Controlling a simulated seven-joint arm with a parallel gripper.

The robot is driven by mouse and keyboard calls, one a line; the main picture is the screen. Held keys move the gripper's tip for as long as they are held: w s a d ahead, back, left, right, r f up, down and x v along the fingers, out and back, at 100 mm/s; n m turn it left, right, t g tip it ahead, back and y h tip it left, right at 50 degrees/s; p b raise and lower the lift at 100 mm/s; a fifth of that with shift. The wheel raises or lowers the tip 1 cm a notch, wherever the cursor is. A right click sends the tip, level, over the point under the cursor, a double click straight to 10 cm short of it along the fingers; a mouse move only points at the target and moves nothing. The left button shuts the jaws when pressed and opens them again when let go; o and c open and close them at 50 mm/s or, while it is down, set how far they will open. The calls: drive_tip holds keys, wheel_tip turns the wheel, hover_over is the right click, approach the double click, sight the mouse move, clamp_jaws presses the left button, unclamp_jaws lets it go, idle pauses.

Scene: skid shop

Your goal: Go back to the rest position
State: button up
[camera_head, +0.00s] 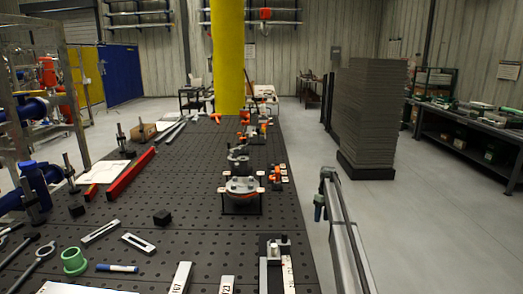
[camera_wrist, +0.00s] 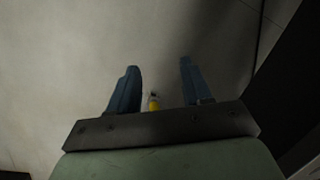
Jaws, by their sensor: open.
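My gripper (camera_wrist: 159,66) shows in the wrist view with its two dark blue fingers spread apart. The space between the fingertips is empty, with only a plain pale grey-brown surface behind it. A small yellow thing (camera_wrist: 154,103) shows between the finger bases; I cannot tell what it is.
A dark perforated table (camera_head: 190,190) holds a round flanged part (camera_head: 241,187), a red bar (camera_head: 130,174), a green ring (camera_head: 74,261) and a blue marker (camera_head: 117,268). A yellow column (camera_head: 228,60) stands behind.

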drive_tip(key=s+d+f+y, duration=0.2)
drive_tip(key=s+d+f, duration=0.25)
drive_tip(key=f, duration=0.55)
drive_tip(key=s+d+f+n+y, duration=0.15)
drive_tip(key=s+d+f, duration=0.35)
drive_tip(key=f, duration=0.5)
drive_tip(key=s+d+f+y, duration=0.3)
drive_tip(key=s+f, duration=0.4)
drive_tip(key=f, duration=0.3)
drive_tip(key=s+a+f+m+g+h, duration=0.15)
drive_tip(key=s+a+f, duration=0.35)
drive_tip(key=s, duration=0.6)
drive_tip(key=s+a+f+m+h, duration=0.1)
drive_tip(key=s+a+f+m, duration=0.15)
drive_tip(key=s+a, duration=0.6)
drive_tip(key=s+a+f+m+g+h, duration=0.1)
drive_tip(key=s+a+f, duration=0.35)
drive_tip(key=s, duration=0.85)
drive_tip(key=s+a+r+m+h, duration=0.1)
drive_tip(key=s+a, duration=0.1)
drive_tip(key=s, duration=0.8)
drive_tip(key=s+a+r+g+h, duration=0.1)
drive_tip(key=s, duration=1)
drive_tip(key=s+a+r+m+g+h, duration=0.1)
drive_tip(key=s+a+h, duration=0.1)
drive_tip(key=s, duration=0.8)
drive_tip(key=shift+s+a+r+m, duration=0.25)
drive_tip(key=shift+a+r+m, duration=0.05)
drive_tip(key=shift+r+m, duration=0.1)
drive_tip(key=shift+c, duration=0.4)
